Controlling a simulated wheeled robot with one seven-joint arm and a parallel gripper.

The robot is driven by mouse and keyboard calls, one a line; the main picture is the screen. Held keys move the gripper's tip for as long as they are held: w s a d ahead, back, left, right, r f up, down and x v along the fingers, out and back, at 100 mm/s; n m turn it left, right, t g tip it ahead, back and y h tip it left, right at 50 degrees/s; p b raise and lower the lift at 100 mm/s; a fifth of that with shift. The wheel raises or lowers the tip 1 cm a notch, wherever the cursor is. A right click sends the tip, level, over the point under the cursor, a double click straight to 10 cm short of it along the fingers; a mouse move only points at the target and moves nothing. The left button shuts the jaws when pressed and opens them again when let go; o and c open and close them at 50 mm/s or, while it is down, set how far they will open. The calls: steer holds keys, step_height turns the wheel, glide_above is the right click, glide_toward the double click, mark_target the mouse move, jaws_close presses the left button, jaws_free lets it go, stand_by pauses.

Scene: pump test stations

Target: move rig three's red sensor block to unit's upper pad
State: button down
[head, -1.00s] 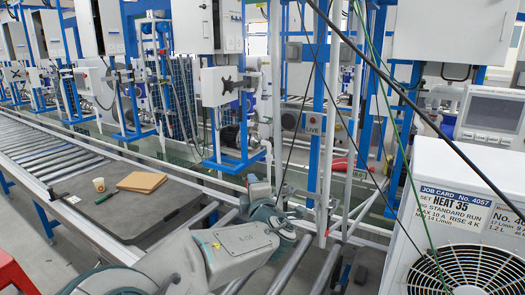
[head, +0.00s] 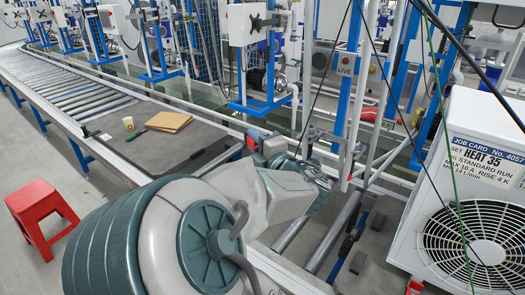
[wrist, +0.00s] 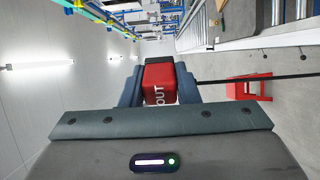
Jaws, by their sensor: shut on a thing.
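The red sensor block (wrist: 159,82), with white lettering "OUT", is between the two fingers of my gripper (wrist: 158,88) in the wrist view. My gripper is shut on it. A dark cable or rod (wrist: 255,78) runs right from beside the block. In the head view my gripper (head: 254,140) is over the conveyor's edge, partly hidden behind my own arm, with a bit of red showing. The white unit (head: 482,125), with a job card and round fan grille, stands at the right, well apart from my gripper. I cannot make out its upper pad.
The roller conveyor (head: 75,92) runs along the left with a cardboard piece (head: 168,122) and a cup (head: 128,123). A red stool (head: 42,213) stands on the floor. Blue-framed rigs (head: 345,85) line the back. Loose cables hang before the unit.

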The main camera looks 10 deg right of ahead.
steer(key=s+d+r+h, duration=0.1)
steer(key=s+d+r, duration=0.25)
steer(key=r, duration=0.55)
steer(key=w+d+f+m+h, duration=0.1)
steer(key=d+f+m, duration=0.1)
steer(key=d, duration=0.4)
steer(key=w+a+f, duration=0.1)
steer(key=w+f, duration=0.1)
steer(key=f, duration=1.1)
steer(key=w+a+f+n+b, duration=0.1)
steer(key=w+f, duration=0.1)
steer(key=f, duration=1.2)
steer(key=shift+a+t, duration=0.25)
steer(key=shift+t, duration=0.05)
steer(key=shift+w+a, duration=0.1)
steer(key=shift+a, duration=0.05)
